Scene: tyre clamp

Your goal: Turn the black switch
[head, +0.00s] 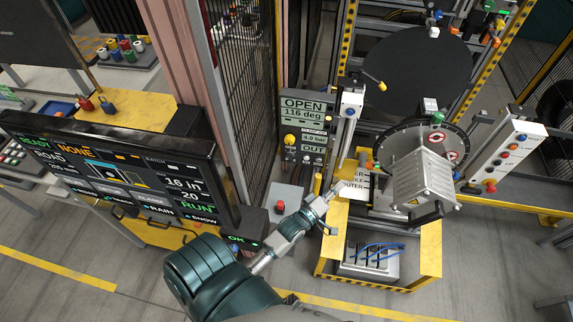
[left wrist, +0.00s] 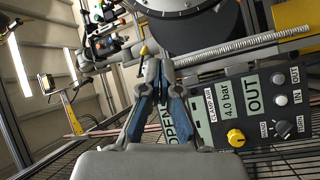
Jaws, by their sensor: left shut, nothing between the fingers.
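The black switch (left wrist: 281,128) is a small dark knob on the grey control panel (left wrist: 210,125), at the right of the left wrist view. It sits beside the white buttons, with a yellow knob (left wrist: 235,138) on the same panel. The panel also shows in the head view (head: 283,115), upright at the centre, reading OPEN 116 deg, 4.0 bar and OUT. My left gripper (head: 338,187) is shut and empty, in front of and below the panel in the head view. In the left wrist view its fingertips (left wrist: 160,66) are apart from the switch.
A clamp machine with a round black plate (head: 418,75) and a grey box (head: 421,183) stands to the right. A large display screen (head: 118,170) stands at the left. A small box with a red button (head: 280,207) is near my left arm. A wire-mesh fence (head: 240,70) stands behind.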

